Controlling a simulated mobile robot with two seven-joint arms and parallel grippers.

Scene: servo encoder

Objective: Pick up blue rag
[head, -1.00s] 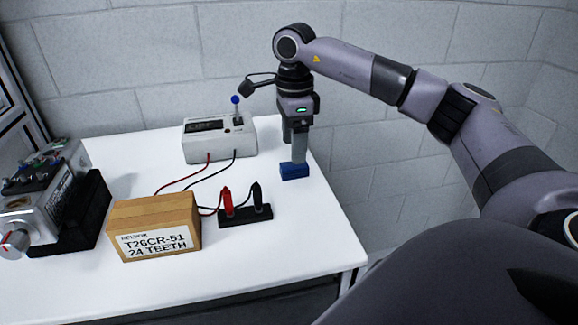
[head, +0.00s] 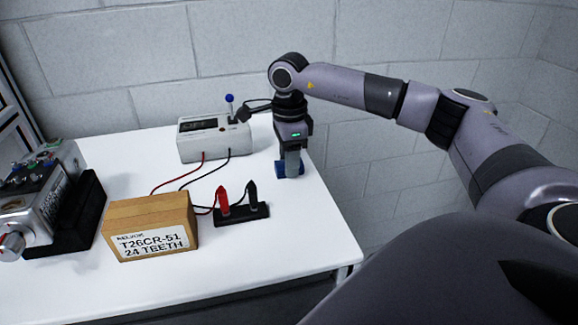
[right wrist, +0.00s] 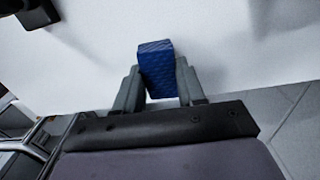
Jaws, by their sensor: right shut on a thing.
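The blue rag (head: 281,170) is a small folded block near the right edge of the white table in the head view. In the right wrist view the blue rag (right wrist: 157,68) shows a patterned surface between the two grey fingers. My right gripper (head: 290,168) points down and is shut on the rag, and one finger hides part of it in the head view. The right gripper's fingertips (right wrist: 157,80) press the rag from both sides. Whether the rag touches the table is hard to tell. My left gripper is not in view.
A white meter box (head: 212,143) with a blue-tipped lever stands behind and left of the gripper. A black stand with red and black probes (head: 242,214), a labelled cardboard box (head: 150,226) and a metal device (head: 38,205) are on the table (head: 285,240). The front right is clear.

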